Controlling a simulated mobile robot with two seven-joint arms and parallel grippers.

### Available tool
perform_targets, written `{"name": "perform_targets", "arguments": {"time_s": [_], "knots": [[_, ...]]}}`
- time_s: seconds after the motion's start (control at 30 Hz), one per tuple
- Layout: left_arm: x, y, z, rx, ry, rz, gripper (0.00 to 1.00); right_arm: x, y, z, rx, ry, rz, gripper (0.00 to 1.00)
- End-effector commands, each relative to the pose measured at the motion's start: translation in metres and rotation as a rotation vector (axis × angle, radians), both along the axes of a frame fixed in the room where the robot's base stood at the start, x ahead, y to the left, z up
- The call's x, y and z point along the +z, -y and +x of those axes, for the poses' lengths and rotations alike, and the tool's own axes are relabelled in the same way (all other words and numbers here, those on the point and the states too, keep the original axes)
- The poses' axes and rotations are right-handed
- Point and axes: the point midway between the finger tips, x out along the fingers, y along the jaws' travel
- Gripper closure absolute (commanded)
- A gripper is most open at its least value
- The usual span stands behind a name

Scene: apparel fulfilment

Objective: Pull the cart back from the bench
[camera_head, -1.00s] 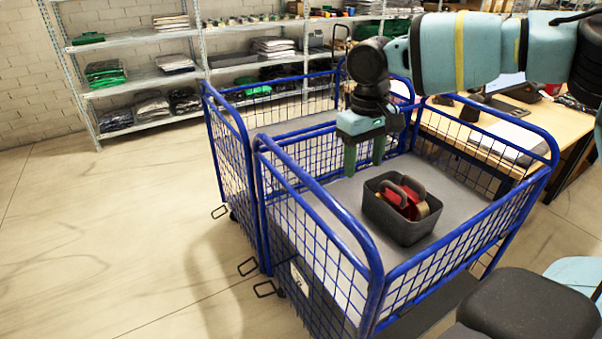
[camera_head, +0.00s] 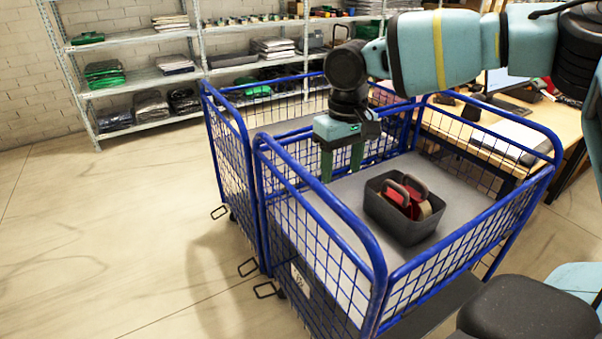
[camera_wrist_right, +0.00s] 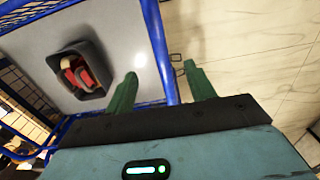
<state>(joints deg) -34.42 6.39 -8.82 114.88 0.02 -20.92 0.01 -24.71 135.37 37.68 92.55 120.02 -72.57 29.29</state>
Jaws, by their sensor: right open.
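The near blue wire-mesh cart (camera_head: 378,290) stands with its far right side against the wooden bench (camera_head: 563,122). A dark grey caddy (camera_head: 392,221) with red contents sits on its grey deck. My right gripper (camera_head: 341,172) is open and empty, fingers pointing down, above the left part of this cart. In the right wrist view the blue top rail (camera_wrist_right: 160,45) runs across the gap between the open fingers (camera_wrist_right: 160,75); I cannot tell whether it lies between them or below. My left gripper is out of view.
A second blue cart (camera_head: 212,130) stands directly behind the near one. Shelving (camera_head: 150,78) with folded clothes lines the back wall. A monitor (camera_head: 505,82) is on the bench. The floor (camera_head: 110,220) to the left is clear.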

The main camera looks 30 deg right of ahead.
Motion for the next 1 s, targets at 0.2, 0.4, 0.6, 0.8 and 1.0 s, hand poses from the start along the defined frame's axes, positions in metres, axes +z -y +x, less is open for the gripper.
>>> {"name": "perform_targets", "arguments": {"time_s": [0.2,0.4,0.6,0.8,1.0], "knots": [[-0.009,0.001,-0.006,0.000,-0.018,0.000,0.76,-0.026,0.000,0.000,0.001,-0.004,-0.001,0.45],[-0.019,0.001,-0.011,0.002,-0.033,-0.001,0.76,-0.048,0.000,0.000,0.000,-0.005,0.000,0.45],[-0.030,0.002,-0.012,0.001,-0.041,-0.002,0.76,-0.068,0.000,0.000,0.000,-0.005,0.000,0.45],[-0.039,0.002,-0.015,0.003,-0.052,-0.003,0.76,-0.085,0.000,-0.001,0.001,-0.005,0.000,0.45],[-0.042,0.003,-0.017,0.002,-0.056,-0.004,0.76,-0.094,0.000,0.000,0.001,-0.002,0.000,0.45]]}}
